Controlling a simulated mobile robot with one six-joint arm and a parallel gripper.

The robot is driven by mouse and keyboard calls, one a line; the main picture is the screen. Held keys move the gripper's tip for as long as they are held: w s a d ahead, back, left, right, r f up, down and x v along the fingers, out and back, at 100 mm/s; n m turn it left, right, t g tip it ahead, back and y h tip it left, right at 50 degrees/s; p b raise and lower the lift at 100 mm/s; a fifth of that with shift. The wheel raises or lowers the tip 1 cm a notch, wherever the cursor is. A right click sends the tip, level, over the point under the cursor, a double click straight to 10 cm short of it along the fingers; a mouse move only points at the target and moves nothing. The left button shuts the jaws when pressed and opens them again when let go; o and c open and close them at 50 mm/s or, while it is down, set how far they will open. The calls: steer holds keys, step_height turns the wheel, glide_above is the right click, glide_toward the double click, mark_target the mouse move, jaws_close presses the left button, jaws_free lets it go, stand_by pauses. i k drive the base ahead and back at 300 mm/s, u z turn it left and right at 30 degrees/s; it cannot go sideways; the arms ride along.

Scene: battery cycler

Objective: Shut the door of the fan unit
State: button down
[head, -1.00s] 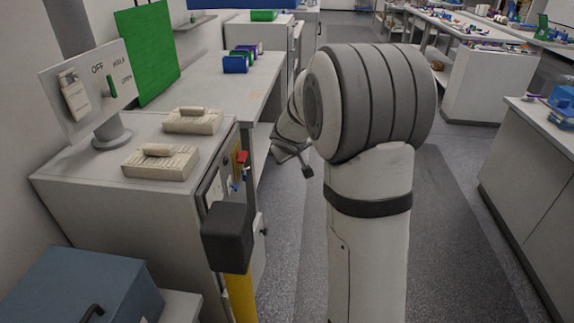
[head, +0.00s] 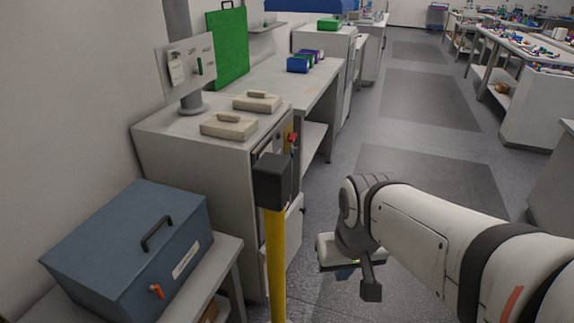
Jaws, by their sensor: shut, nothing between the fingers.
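A grey cabinet (head: 205,162) stands against the left wall in the head view. I take it for the fan unit, but I cannot read a name on it. On its right-hand face is a pale lower door panel (head: 294,238) that seems to stand slightly out from the face. The yellow post partly hides it, so I cannot tell how far it is open. My gripper (head: 371,290) is shut and empty. It hangs over the floor to the right of the panel, apart from it.
A yellow post (head: 276,262) with a black top (head: 272,181) stands in front of the cabinet. A blue box (head: 135,250) with a handle sits on a low bench at lower left. Two beige lidded items (head: 229,125) lie on the cabinet top. The aisle floor (head: 405,165) is clear.

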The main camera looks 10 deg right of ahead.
mark_target(293, 216)
steer(key=z, duration=0.25)
steer(key=i, duration=1)
steer(key=u, duration=0.1)
